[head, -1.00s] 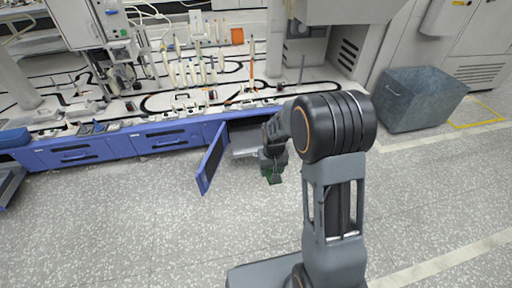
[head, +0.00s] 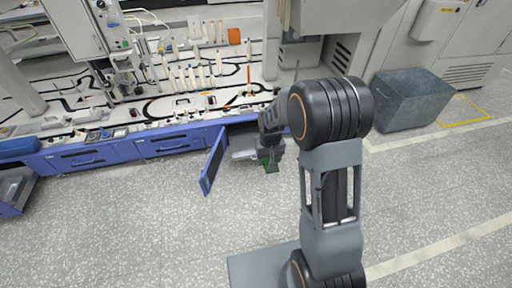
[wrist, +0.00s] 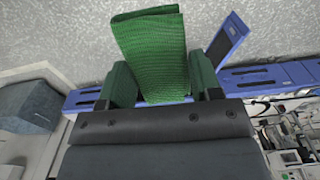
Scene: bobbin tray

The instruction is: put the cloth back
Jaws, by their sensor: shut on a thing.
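The green cloth (wrist: 150,50) is folded and textured, and it sticks out beyond my gripper (wrist: 161,88) in the wrist view. The fingers stand on either side of it and are shut on it. The blue compartment door (head: 212,162) stands swung open to the left of the gripper. My arm hides part of the compartment.
The long bench has closed blue drawers (head: 82,158) and a white top (head: 150,110) crowded with tubes and instruments. A grey bin (head: 410,100) stands at the right. A grey open drawer or tray (head: 15,188) shows at the far left. The speckled floor (head: 130,230) in front is clear.

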